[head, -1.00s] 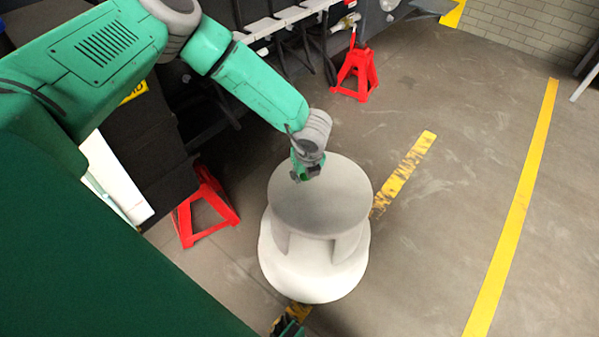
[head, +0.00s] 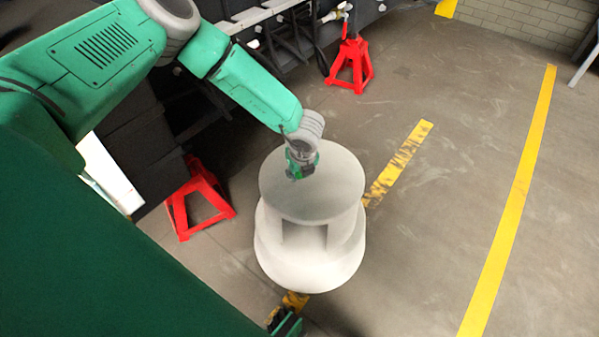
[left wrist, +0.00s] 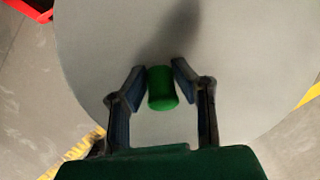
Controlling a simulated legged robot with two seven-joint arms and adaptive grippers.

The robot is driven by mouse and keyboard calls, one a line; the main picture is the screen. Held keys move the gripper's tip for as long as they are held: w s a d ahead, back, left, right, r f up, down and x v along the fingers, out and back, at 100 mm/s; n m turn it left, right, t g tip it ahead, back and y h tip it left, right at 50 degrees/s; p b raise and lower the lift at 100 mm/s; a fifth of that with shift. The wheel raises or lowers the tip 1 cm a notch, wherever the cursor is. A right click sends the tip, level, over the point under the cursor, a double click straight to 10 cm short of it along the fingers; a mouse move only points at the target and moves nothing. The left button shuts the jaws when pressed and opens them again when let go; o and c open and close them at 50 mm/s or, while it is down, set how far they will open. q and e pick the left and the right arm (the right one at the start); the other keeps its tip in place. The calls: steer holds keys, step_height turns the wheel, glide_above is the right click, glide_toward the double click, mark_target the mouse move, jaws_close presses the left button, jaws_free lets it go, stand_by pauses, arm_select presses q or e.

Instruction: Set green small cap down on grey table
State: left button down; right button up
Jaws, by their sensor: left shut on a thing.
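The green small cap (left wrist: 161,88) is a short green cylinder between the two fingertips of my left gripper in the left wrist view. My left gripper (head: 300,172) is shut on it and points down over the grey table, left of the middle of its top in the head view. The grey table (head: 335,190) has a round grey top on a thick pale base. Its top (left wrist: 245,65) fills most of the left wrist view, with a soft shadow beyond the cap. I cannot tell whether the cap touches the top. My right gripper is not clearly seen.
Red stands (head: 200,200) (head: 350,64) stand left of and behind the table, by the dark chassis (head: 137,130). A worn yellow strip (head: 400,158) and a long yellow line (head: 515,205) mark the floor. The floor to the right is open. The rest of the tabletop is bare.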

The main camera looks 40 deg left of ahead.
arm_select(q)
steer(key=shift+s+a+f, duration=0.2)
steer(key=shift+a+f, duration=0.4)
steer(key=shift+a, duration=0.25)
steer(key=shift+d, duration=0.3)
steer(key=c, duration=1.2)
jaws_free()
steer(key=shift+a+f, duration=0.2)
steer(key=shift+f, duration=0.05)
steer(key=shift+a, duration=0.1)
steer(key=shift+d+r, duration=0.2)
steer(key=shift+d, duration=0.2)
steer(key=shift+w+r, duration=0.1)
steer(key=shift+r, duration=0.05)
steer(key=v, duration=1.1)
steer(key=shift+a+r, duration=0.1)
steer(key=shift+r, duration=0.2)
arm_select(e)
steer(key=shift+a, duration=0.5)
